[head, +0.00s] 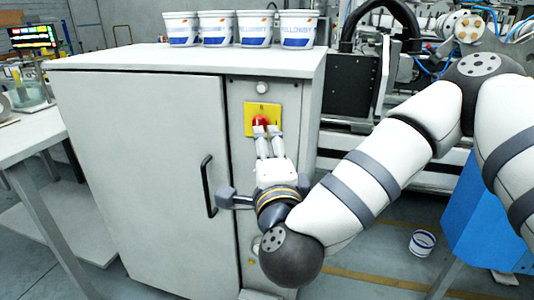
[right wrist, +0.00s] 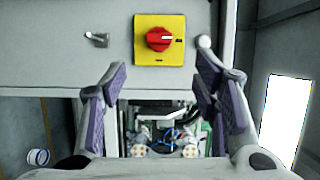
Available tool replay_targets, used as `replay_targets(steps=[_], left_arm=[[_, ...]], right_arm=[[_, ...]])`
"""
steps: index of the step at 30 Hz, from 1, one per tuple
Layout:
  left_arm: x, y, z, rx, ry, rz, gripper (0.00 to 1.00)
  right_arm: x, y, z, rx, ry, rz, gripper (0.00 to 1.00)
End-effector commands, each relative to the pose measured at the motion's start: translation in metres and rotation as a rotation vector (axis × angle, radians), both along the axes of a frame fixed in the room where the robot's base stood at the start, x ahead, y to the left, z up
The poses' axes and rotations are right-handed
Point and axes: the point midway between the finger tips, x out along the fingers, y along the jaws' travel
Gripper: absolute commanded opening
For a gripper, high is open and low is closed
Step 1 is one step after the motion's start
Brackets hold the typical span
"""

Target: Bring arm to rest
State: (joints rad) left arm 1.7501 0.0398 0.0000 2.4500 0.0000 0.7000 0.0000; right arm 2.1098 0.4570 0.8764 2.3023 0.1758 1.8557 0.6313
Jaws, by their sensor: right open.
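A red rotary switch (head: 261,120) on a yellow plate (head: 276,108) sits on the front of a grey-white cabinet (head: 140,150). In the right wrist view the red switch (right wrist: 158,39) shows whole, its handle lying roughly horizontal on the yellow plate (right wrist: 160,58). My right gripper (head: 266,130) is in front of the switch, its fingertips overlapping the lower edge of the plate in the head view. In the right wrist view my right gripper (right wrist: 160,68) is open, with nothing between its fingers. Whether a fingertip touches the cabinet is unclear. My left gripper is out of view.
Several white buckets (head: 217,28) stand on the cabinet top. A black door handle (head: 207,185) is left of my right gripper. A table (head: 30,135) stands at the left, machinery (head: 400,60) behind at the right. A small bucket (head: 422,243) is on the floor.

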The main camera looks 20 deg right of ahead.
Motion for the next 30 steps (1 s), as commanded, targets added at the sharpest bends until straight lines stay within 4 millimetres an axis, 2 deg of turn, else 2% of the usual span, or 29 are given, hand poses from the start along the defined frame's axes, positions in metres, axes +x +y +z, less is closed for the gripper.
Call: replay_targets(steps=[3,13,14,16,17,20,21,23,24,26,27,29,30], left_arm=[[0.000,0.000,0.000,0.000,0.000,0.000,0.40],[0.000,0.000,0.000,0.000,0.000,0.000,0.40],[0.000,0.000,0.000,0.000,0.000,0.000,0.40],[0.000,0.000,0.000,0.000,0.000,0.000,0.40],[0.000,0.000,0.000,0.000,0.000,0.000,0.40],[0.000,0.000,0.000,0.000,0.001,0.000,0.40],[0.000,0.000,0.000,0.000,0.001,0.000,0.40],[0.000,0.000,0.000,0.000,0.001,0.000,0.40],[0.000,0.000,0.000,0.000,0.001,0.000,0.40],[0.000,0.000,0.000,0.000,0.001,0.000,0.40],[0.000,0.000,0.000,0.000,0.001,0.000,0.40],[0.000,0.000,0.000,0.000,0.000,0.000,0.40],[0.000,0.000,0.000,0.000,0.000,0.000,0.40]], right_arm=[[-0.005,0.001,0.000,0.000,0.000,0.000,0.55],[-0.005,0.001,0.000,-0.001,0.001,0.000,0.55],[-0.005,0.002,-0.003,-0.006,0.006,0.005,0.55],[-0.007,0.008,-0.022,-0.051,0.058,0.045,0.55],[-0.010,0.014,-0.038,-0.087,0.099,0.077,0.55],[-0.033,0.035,-0.117,-0.268,0.309,0.255,0.55],[-0.050,0.041,-0.154,-0.350,0.409,0.342,0.55],[-0.081,0.044,-0.205,-0.469,0.554,0.474,0.55],[-0.106,0.043,-0.237,-0.544,0.651,0.564,0.55],[-0.148,0.036,-0.280,-0.647,0.792,0.703,0.55],[-0.178,0.028,-0.304,-0.713,0.886,0.796,0.55],[-0.226,0.011,-0.334,-0.799,1.024,0.939,0.55],[-0.256,-0.002,-0.348,-0.848,1.108,1.028,0.55]])
